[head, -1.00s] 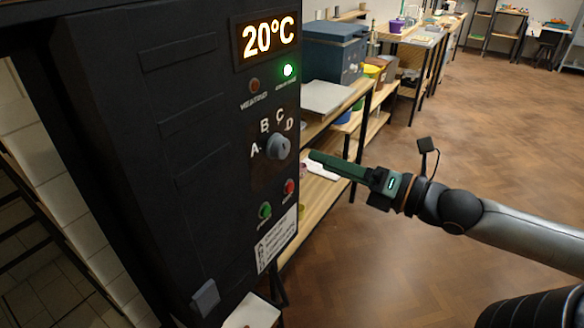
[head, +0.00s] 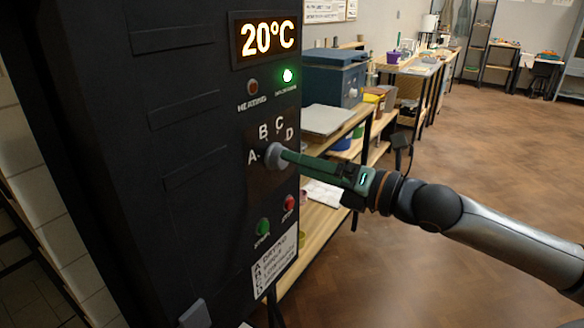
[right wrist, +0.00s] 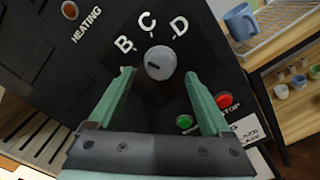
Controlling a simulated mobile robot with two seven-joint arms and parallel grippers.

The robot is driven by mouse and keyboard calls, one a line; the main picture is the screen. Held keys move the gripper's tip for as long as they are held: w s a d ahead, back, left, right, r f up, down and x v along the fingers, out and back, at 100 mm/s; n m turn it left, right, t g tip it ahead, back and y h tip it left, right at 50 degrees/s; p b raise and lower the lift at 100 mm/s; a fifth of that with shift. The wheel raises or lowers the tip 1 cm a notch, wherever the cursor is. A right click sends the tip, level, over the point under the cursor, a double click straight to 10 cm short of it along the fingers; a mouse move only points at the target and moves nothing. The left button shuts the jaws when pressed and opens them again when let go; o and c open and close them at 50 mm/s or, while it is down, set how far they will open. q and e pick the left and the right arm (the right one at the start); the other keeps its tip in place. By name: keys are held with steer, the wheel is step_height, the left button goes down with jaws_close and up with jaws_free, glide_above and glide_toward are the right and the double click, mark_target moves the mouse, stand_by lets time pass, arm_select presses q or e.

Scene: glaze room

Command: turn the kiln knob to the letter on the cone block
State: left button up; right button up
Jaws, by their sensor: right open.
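The grey round kiln knob (head: 273,155) is on the dark kiln panel, below and beside the white letters A, B, C and D. My right gripper (head: 284,155) points at the knob, its tips at or very near it. In the right wrist view the open fingers (right wrist: 160,75) lie on either side of the knob (right wrist: 160,62), with gaps visible. A dark mark on the knob points left there, away from C and D; letter A is hidden in that view, seemingly by a finger. My left gripper and the cone block are not in view.
The kiln (head: 130,200) fills the left. Below the knob are a green button (head: 263,227) and a red STOP button (head: 289,202). The display (head: 264,39) reads 20°C, with a lit green lamp. Wooden shelves (head: 330,205) stand close behind; floor at right is open.

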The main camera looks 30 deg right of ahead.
steer(key=b+x, duration=0.1)
steer(key=x, duration=0.2)
steer(key=shift+d, duration=0.1)
stand_by(0.3)
steer(key=shift+c, duration=0.4)
jaws_close()
stand_by(0.3)
